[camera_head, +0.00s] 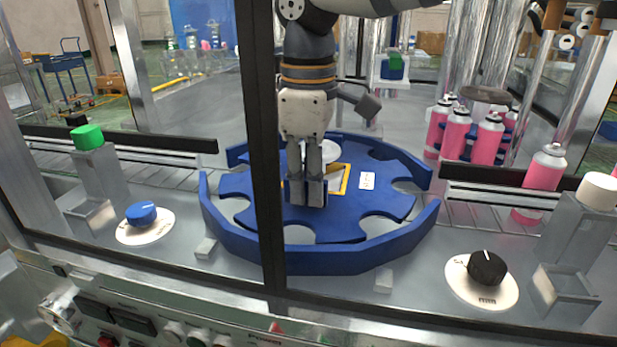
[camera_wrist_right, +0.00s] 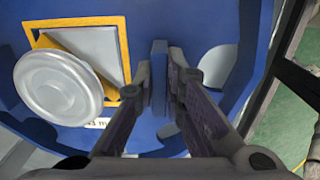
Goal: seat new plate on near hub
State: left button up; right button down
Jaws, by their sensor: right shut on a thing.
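A blue star-shaped plate (camera_head: 378,205) with rounded pockets lies inside a blue guide ring (camera_head: 345,257); it also shows in the right wrist view (camera_wrist_right: 200,17). A yellow square frame (camera_head: 346,180) and a white label (camera_head: 367,181) are on it. A round silver hub cap (camera_wrist_right: 58,87) overlaps the frame in the right wrist view; it is partly behind my gripper in the head view. My right gripper (camera_head: 307,195) points down over the plate, shut on an upright blue tab (camera_wrist_right: 158,75). Whether the tab joins the plate, and whether the plate is seated, I cannot tell. My left gripper is not in view.
A dark window post (camera_head: 262,150) crosses in front of the plate. Pink cans (camera_head: 545,168) stand at the right by a rail (camera_head: 500,187). A blue knob (camera_head: 141,212) and a black knob (camera_head: 487,267) are on the front deck.

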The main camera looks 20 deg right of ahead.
jog(key=shift+f, duration=0.15)
jog(key=c, duration=1.6)
grip_release()
notch_tip(320, 180, up, 12)
jog(key=shift+s, duration=0.1)
